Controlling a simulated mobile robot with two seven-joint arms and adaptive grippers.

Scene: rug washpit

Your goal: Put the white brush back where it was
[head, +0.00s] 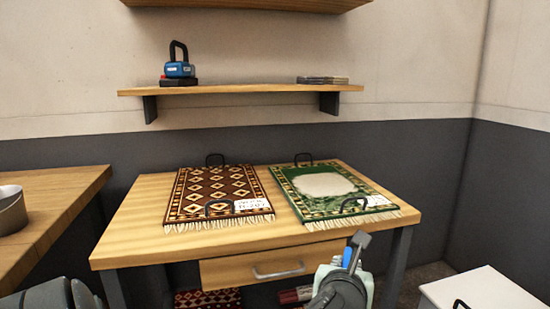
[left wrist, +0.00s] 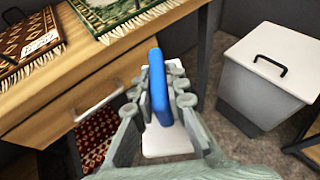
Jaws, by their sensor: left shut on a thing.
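The white brush shows in the left wrist view as a blue handle (left wrist: 158,88) above a flat white base (left wrist: 165,143). My left gripper (left wrist: 158,98) is shut on the blue handle, with a finger on each side. In the head view my left gripper (head: 346,268) is at the lower middle, in front of the table's right part; only a little of the brush's blue handle (head: 347,256) shows there. The brush is held clear of the table, in front of its edge. The underside of the brush is hidden. My right gripper is not in view.
The wooden table (head: 140,225) carries a brown patterned rug (head: 212,190) and a green rug (head: 290,184), each with black handles. A lidded white bin (head: 485,288) stands right. A wall shelf (head: 240,90) holds a blue-and-black tool (head: 180,70).

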